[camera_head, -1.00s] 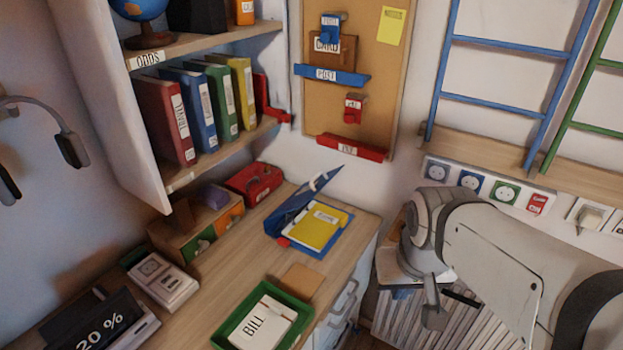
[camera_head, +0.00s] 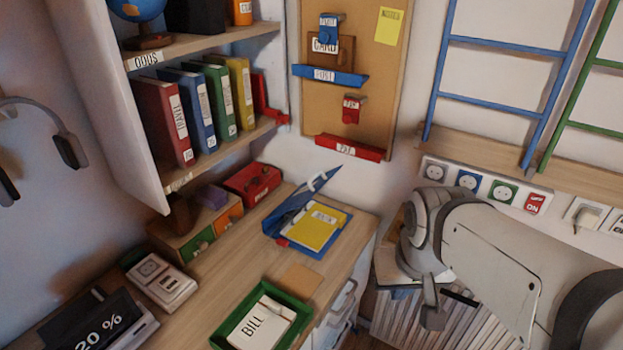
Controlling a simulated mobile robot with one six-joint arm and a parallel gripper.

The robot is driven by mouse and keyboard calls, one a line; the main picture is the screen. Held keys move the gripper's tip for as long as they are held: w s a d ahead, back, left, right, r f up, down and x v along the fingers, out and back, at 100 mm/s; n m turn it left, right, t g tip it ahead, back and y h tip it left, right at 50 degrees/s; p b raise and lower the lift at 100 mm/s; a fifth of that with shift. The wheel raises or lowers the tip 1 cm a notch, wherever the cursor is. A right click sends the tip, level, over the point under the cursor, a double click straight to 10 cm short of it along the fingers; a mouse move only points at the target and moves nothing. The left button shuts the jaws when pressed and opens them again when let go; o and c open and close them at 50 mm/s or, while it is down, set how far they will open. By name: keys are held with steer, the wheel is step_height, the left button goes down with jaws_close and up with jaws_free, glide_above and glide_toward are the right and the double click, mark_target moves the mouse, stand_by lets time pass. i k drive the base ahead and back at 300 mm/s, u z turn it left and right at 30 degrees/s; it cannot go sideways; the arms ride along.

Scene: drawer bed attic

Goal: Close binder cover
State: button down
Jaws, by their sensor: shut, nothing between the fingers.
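The blue binder (camera_head: 335,240) lies open on the desk, near its right end. Its blue cover (camera_head: 290,212) stands tilted up along the left and back side, with a pale piece near its top. A yellow labelled sheet or folder (camera_head: 314,231) lies on the binder's flat part. A small red part shows at its lower left. My gripper (camera_head: 432,312) hangs at the end of my arm, to the right of the desk, well apart from the binder. It is shut and empty; its fingers are small and hard to make out.
A green tray (camera_head: 299,322) with a BILL paper lies in front of the binder, with a tan card (camera_head: 300,279) between. A red box (camera_head: 254,185) and a drawer organiser (camera_head: 188,243) stand behind left. A shelf of binders is above. A pinboard (camera_head: 375,105) hangs behind.

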mark_target(305, 193)
steer(key=u, duration=2.6)
steer(key=k, duration=0.7)
steer(key=z, duration=1.8)
steer(key=i, duration=1)
